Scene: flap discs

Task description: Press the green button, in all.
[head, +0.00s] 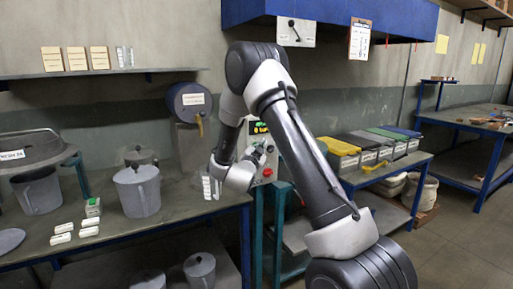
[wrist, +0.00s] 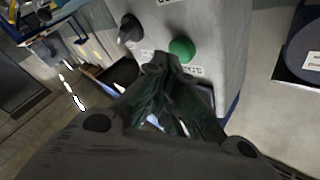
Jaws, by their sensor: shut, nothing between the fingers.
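The green button (wrist: 182,50) is a round dome on the face of a pale grey control box (wrist: 206,22) in the wrist view. My gripper (wrist: 163,62) is shut and empty, with its fingertips in front of the box, just below and left of the button in the picture. I cannot tell whether they touch the box.
A black knob (wrist: 130,28) sits left of the button. A red button (head: 267,172) shows low on the box. Left is a bench with grey lidded pots (head: 138,190). Right are lidded bins (head: 340,147).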

